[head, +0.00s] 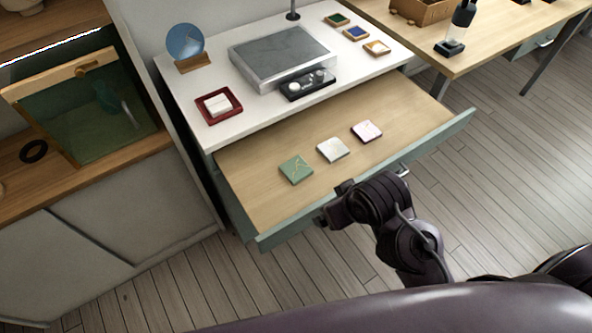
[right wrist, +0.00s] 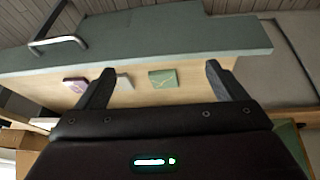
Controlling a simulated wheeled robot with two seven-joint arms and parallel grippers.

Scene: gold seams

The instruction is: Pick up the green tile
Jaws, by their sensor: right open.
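The green tile (head: 296,169) with gold lines lies flat in the open drawer (head: 240,157), leftmost of a row of three. A white tile (head: 333,149) and a pinkish tile (head: 367,131) lie to its right. My right gripper (head: 328,211) is above the drawer's front edge, short of the tiles, and holds nothing. In the right wrist view its fingers (right wrist: 160,69) are spread, and the green tile (right wrist: 163,79) appears between them, some distance away. The white tile (right wrist: 124,82) is partly hidden by a finger. My left gripper is not in view.
The drawer front with its handle (head: 404,172) stands between my arm and the tiles. On the white top are a grey slab (head: 283,55), a red tray (head: 238,106), a blue disc (head: 185,41) and several framed tiles. Most of the drawer floor is bare.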

